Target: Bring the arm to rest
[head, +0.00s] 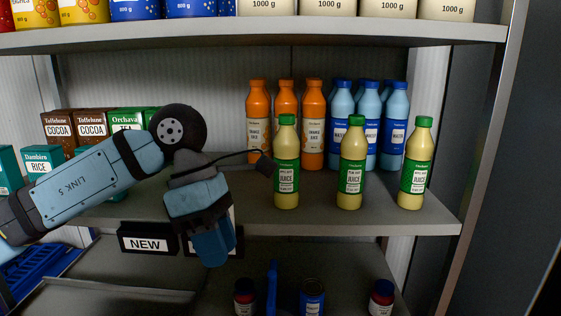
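My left arm comes in from the left in the head view, in front of the middle shelf. Its blue-grey gripper (212,246) hangs down at the front edge of that shelf, left of the juice bottles. The fingers point down and overlap from this angle, so I cannot tell whether they are apart. No held object shows. My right gripper does not show.
The middle shelf (330,218) holds green-capped juice bottles (352,166), orange bottles (257,120), blue bottles (394,128) and cocoa boxes (90,125). A NEW sign (146,243) hangs on its edge. Jars (381,298) stand below; a blue crate (48,270) is lower left.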

